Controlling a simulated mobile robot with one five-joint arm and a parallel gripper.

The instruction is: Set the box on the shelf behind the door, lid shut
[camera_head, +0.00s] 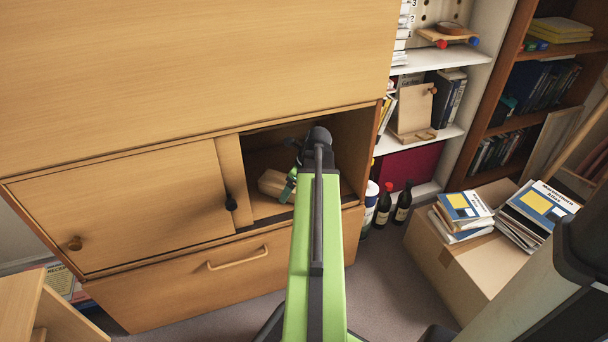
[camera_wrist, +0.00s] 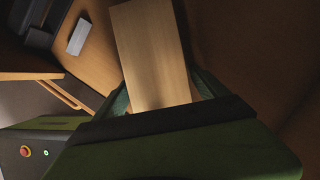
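The box (camera_head: 275,184), small and of pale wood, is inside the open right part of the low cabinet, near its floor. I cannot tell whether it touches the shelf (camera_head: 262,160). My gripper (camera_head: 291,184) reaches into this opening at the box's right end. In the wrist view the box (camera_wrist: 152,55) lies between my green fingers (camera_wrist: 160,95), which close on its sides. It shows a plain wooden face there; I cannot make out a lid seam. The sliding door (camera_head: 130,205) with a round knob covers the left part of the cabinet.
A drawer (camera_head: 200,275) with a bar handle is below. Bottles (camera_head: 402,204) and a carton (camera_head: 475,262) with books stand to the right.

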